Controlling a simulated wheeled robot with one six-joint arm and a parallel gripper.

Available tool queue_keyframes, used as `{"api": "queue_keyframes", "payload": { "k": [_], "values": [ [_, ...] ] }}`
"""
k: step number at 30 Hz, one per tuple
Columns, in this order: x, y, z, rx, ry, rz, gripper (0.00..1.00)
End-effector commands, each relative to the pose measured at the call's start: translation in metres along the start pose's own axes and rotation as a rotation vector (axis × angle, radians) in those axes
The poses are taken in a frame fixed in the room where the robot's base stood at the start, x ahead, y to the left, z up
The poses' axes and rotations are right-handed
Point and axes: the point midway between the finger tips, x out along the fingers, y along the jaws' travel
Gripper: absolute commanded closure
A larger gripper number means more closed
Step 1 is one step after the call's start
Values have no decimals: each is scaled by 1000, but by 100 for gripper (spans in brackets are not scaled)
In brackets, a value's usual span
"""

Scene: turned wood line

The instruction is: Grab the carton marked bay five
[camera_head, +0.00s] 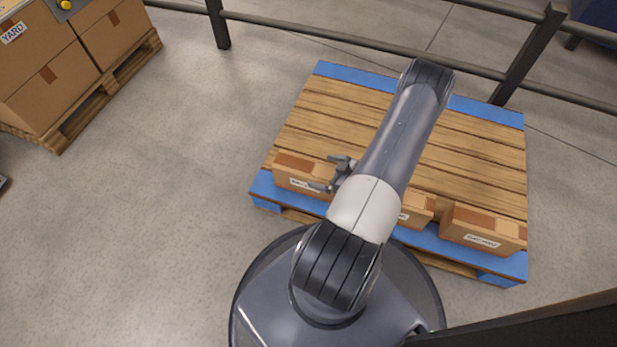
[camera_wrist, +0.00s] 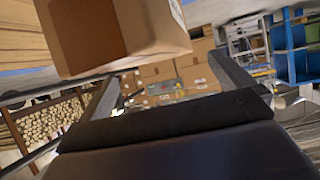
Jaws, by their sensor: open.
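Three small brown cartons stand in a row along the near edge of a pallet (camera_head: 400,125) with blue end boards. The left carton (camera_head: 300,177) has a white label too small to read. The middle carton (camera_head: 417,208) is partly hidden by my arm. The right carton (camera_head: 484,229) has a white label that I cannot read. My gripper (camera_head: 335,175) is beside the right end of the left carton, with its jaws open. In the wrist view a carton (camera_wrist: 115,35) fills the upper left, close to the open fingers (camera_wrist: 170,90). I cannot tell which carton is marked bay five.
Stacked large cartons (camera_head: 45,75), one marked YARD, stand on another pallet at the upper left. A dark rail (camera_head: 380,52) runs behind the blue-edged pallet. The floor (camera_head: 160,200) to the left is clear.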

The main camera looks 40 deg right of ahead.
Motion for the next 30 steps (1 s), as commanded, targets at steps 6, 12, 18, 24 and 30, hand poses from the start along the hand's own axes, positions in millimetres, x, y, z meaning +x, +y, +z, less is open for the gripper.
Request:
{"api": "queue_keyframes", "payload": {
  "k": [6, 12, 18, 24, 30],
  "values": [
    [34, 1, 4, -3, 0, -4, 0],
    [48, 1, 2, -2, 0, -2, 0],
    [48, 1, 1, -1, 0, -1, 0],
    [48, 1, 1, -1, 0, -1, 15],
    [48, 1, 1, 0, 0, -1, 31]
  ]
}}
